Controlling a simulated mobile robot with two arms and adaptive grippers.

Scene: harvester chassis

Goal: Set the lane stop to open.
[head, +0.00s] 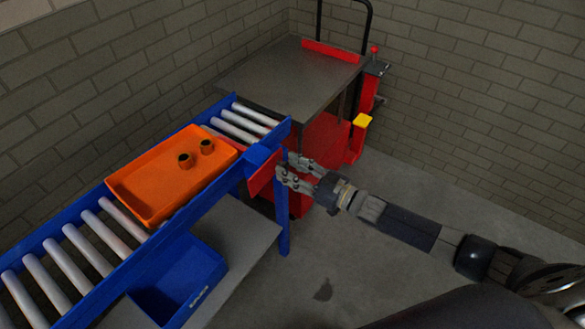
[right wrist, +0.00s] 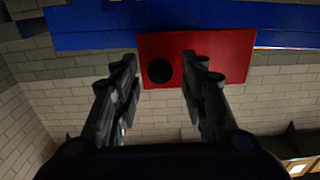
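The lane stop shows as a red plate (head: 263,171) beside a blue block (head: 257,156) on the near side rail of the roller conveyor (head: 190,214). In the right wrist view, the red plate (right wrist: 225,55) has a round black knob (right wrist: 160,71) on its face, under a blue rail. My right gripper (head: 284,167) is close to the plate, with its fingers apart. In the right wrist view the knob appears between the open fingertips (right wrist: 159,60); I cannot tell whether they touch it. My left gripper is not in view.
An orange tray (head: 140,186) with two small dark-brown cylinders (head: 195,153) lies on the rollers. A blue bin (head: 190,283) stands on a grey shelf below. A grey-topped red cart (head: 285,75) stands beyond the conveyor's end. Floor to the right is mostly clear.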

